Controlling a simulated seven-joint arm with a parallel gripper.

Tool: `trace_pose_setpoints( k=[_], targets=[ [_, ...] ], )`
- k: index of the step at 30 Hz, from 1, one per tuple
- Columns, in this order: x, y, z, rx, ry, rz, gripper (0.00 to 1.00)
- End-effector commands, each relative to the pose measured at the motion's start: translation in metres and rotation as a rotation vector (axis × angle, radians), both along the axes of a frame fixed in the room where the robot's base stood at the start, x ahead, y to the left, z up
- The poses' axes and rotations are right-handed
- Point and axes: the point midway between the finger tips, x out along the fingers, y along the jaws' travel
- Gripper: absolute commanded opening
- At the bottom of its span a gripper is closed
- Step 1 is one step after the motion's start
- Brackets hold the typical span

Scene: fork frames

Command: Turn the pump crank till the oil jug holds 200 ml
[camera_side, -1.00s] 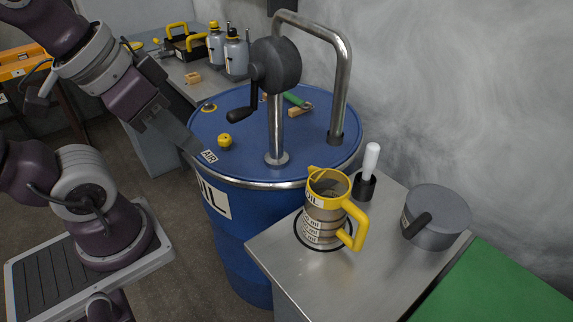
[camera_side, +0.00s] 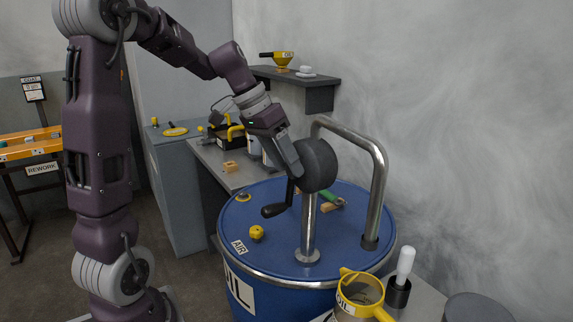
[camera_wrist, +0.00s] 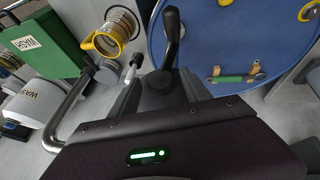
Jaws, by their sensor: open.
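The hand pump stands on the blue oil drum (camera_side: 275,235), with a dark round head (camera_side: 319,165) and a bent steel spout pipe (camera_side: 381,190). Its black crank handle (camera_side: 274,210) hangs at the lower left of the head; it also shows in the wrist view (camera_wrist: 172,28). My gripper (camera_side: 297,170) is at the left side of the head, above the handle, its fingers partly hidden. No grip on the handle is visible. The yellow-rimmed oil jug (camera_side: 345,301) stands at the front, cut off by the frame; it also shows in the wrist view (camera_wrist: 122,25). Its level is unreadable.
A white-handled tool in a black holder (camera_side: 398,290) stands right of the jug. A yellow cap (camera_side: 257,232) and a green-handled tool (camera_side: 329,199) lie on the drum. A wall shelf (camera_side: 300,78) is behind. The wrist view shows a waste pot (camera_wrist: 35,100).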

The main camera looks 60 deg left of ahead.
Motion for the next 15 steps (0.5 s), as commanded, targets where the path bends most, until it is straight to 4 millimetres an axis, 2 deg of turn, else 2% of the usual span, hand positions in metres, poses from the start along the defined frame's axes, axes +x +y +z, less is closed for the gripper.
trace_pose_setpoints(
  k=[3,9,15],
  targets=[
    [0.0023,-0.0016,-0.0063,0.000,0.001,0.000,0.55],
    [0.0025,-0.0016,-0.0064,0.001,0.000,0.000,0.55],
    [0.0024,-0.0017,-0.0063,0.001,0.000,0.000,0.16]
  ],
)
